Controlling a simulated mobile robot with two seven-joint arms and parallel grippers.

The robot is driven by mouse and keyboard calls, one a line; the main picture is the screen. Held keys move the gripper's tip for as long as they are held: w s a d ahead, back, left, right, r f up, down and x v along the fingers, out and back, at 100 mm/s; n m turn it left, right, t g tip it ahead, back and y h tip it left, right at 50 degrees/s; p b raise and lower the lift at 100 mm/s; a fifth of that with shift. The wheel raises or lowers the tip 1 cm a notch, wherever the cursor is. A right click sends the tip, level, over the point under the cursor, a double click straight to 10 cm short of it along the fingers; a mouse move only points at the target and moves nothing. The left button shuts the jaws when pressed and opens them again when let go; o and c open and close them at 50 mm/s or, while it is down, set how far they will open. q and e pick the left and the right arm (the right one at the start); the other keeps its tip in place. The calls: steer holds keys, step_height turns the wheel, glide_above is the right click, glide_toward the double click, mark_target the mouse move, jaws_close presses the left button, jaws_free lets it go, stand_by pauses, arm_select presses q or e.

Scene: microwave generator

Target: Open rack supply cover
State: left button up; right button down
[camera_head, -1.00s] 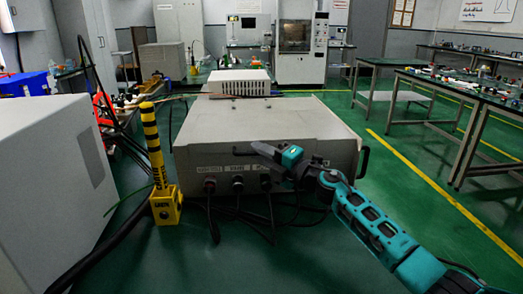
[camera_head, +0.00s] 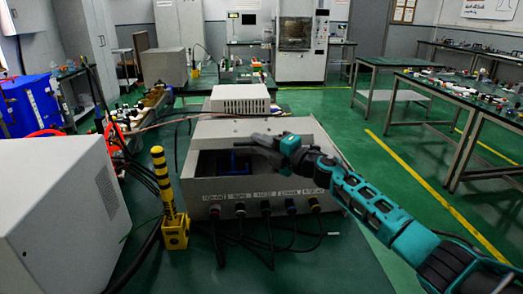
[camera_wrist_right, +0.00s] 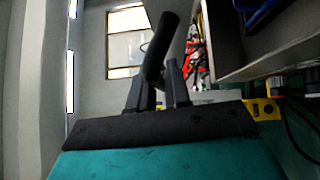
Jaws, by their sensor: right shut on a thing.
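The rack supply (camera_head: 245,195) is a grey box with labels and cable connectors on its front. A dark opening (camera_head: 208,163) shows above the front, with a blue part (camera_head: 238,160) inside. The grey cover panel (camera_head: 225,128) shows behind the opening; its exact tilt is unclear. My right gripper (camera_head: 262,142) reaches in from the right, above the opening. In the right wrist view the fingers (camera_wrist_right: 158,78) are shut on a dark bar-shaped handle (camera_wrist_right: 160,48). My left gripper is not in view.
A yellow-and-black post (camera_head: 163,185) stands left of the supply, beside a large grey cabinet (camera_head: 60,215). Black cables (camera_head: 245,238) hang from the front connectors. A white vented unit (camera_head: 240,98) stands behind. Floor at the right is clear up to the benches.

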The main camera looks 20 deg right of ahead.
steer(key=shift+w+d+r, duration=0.1)
steer(key=shift+w+r, duration=0.25)
steer(key=shift+r, duration=0.45)
steer(key=shift+w+d+r, duration=0.1)
steer(key=shift+w+r, duration=0.3)
steer(key=shift+r, duration=0.4)
steer(key=shift+w+d+r, duration=0.1)
steer(key=shift+w+r, duration=0.25)
steer(key=shift+r, duration=0.45)
steer(key=c, duration=1.2)
jaws_free()
steer(key=shift+c, duration=0.2)
steer(key=shift+f, duration=0.1)
steer(key=shift+s+f, duration=0.1)
